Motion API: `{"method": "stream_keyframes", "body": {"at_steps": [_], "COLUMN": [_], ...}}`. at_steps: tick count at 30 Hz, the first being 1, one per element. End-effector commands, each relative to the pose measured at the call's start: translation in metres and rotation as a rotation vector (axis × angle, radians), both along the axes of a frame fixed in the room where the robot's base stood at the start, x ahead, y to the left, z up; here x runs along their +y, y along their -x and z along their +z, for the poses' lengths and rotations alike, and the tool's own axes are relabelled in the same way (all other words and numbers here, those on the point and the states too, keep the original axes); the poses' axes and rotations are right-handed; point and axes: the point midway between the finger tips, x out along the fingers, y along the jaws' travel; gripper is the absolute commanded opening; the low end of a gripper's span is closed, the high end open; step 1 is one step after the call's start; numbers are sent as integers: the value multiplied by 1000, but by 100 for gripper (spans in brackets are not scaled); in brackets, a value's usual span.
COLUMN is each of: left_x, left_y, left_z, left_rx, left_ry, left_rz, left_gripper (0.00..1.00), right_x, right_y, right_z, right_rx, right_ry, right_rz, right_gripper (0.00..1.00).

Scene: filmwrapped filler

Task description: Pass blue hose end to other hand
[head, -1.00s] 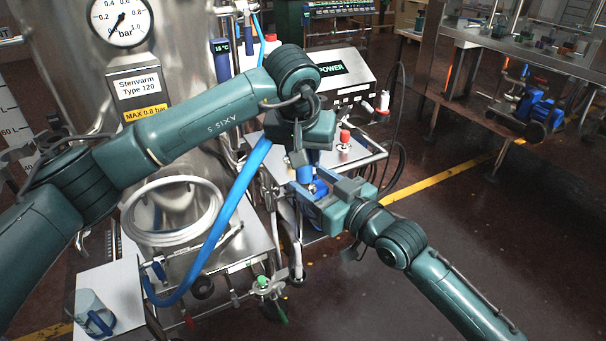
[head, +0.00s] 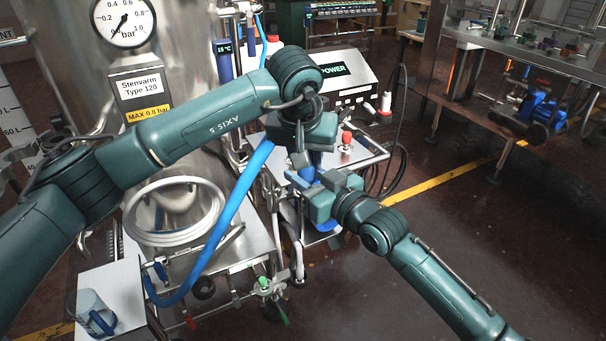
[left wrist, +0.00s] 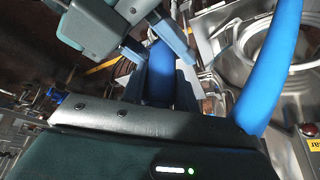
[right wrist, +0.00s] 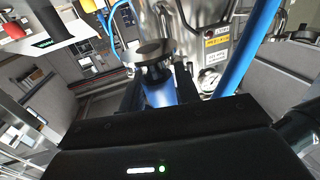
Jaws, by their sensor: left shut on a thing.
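My left gripper (head: 303,158) points down and is shut on the blue hose end; the left wrist view shows the hose end (left wrist: 159,78) between its fingers. The blue hose (head: 232,210) runs from there in a curve down to the lower left. My right gripper (head: 314,183) comes from the lower right, just below the left one. Its fingers stand apart on both sides of the hose end, which shows in the right wrist view (right wrist: 158,93) with a dark round metal fitting (right wrist: 154,52) at its tip. Contact with the right fingers is hard to tell.
A steel tank with a pressure gauge (head: 123,20) stands behind the left arm. A coiled pale hose (head: 135,238) lies on the left. A cart with a POWER box (head: 340,75) is behind the grippers. The floor at right is open, before a steel bench (head: 540,60).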

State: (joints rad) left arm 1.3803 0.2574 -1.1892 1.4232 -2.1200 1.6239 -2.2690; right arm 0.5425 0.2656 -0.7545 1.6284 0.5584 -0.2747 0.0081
Motion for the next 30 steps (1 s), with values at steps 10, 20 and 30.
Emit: {"method": "stream_keyframes", "body": {"at_steps": [10,20,30], "left_x": [-1,-1,0], "left_y": [-3,-2,1], "left_z": [3,2,9], "left_rx": [-14,-9,-9], "left_ry": [7,4,4], "left_rz": [1,0,0], "left_gripper": [0,55,55], "right_x": [6,4,3], "right_y": [5,3,2], "right_z": [2,3,2], "right_rx": [-2,-4,-4], "right_ry": [-5,-6,-5], "right_rz": [14,10,7], "right_gripper": [0,0,0]}}
